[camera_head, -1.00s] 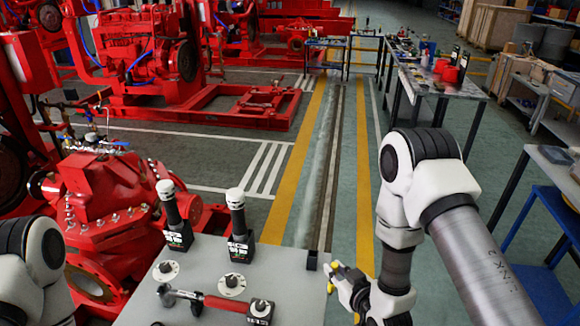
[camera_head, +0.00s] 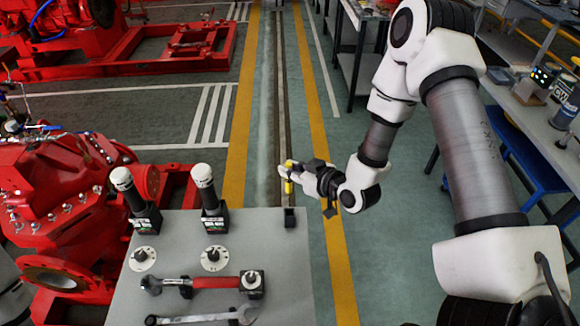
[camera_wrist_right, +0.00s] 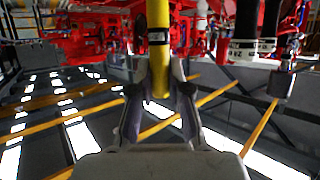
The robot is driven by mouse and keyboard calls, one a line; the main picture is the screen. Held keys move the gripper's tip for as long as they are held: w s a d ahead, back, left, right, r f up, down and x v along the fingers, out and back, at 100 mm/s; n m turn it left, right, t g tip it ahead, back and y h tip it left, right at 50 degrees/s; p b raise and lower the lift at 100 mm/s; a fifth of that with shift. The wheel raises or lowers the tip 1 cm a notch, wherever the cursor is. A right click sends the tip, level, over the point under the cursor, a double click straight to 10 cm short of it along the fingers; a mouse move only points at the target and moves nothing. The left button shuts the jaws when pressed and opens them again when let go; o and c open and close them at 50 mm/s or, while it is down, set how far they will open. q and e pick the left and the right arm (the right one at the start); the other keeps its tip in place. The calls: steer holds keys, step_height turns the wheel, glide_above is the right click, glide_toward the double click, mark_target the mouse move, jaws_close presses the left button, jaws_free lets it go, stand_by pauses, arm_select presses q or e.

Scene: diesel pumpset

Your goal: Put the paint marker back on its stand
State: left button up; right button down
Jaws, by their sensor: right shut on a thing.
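The yellow paint marker (camera_head: 289,176) is in the jaws of my right gripper (camera_head: 288,170), beyond the far right corner of the grey table. In the right wrist view the marker (camera_wrist_right: 158,50) stands roughly upright, with a dark band, between the two fingers of the gripper (camera_wrist_right: 160,92). A small black block (camera_head: 290,217), which looks like the marker's stand, sits at the table's right edge. The gripper appears above and behind it in the head view, apart from it. My left gripper is not in view.
The grey table (camera_head: 284,270) carries two white-capped black tools (camera_head: 128,190) (camera_head: 208,195), white discs (camera_head: 142,258) (camera_head: 214,257), a red-handled hammer-like tool (camera_head: 205,282) and a wrench (camera_head: 205,318). A red pump (camera_head: 60,200) stands left. Open floor lies behind and right of the table.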

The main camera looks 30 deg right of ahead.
step_height(320, 180, down, 12)
steer(key=b, duration=0.9)
steer(key=shift+r, duration=0.15)
steer(key=shift+s+f+b, duration=0.15)
steer(key=shift+f+b, duration=0.8)
steer(key=shift+b, duration=0.05)
stand_by(0.4)
steer(key=c, duration=1)
jaws_free()
steer(key=shift+c, duration=0.2)
steer(key=v, duration=0.7)
steer(key=shift+s, duration=0.25)
steer(key=shift+d, duration=0.15)
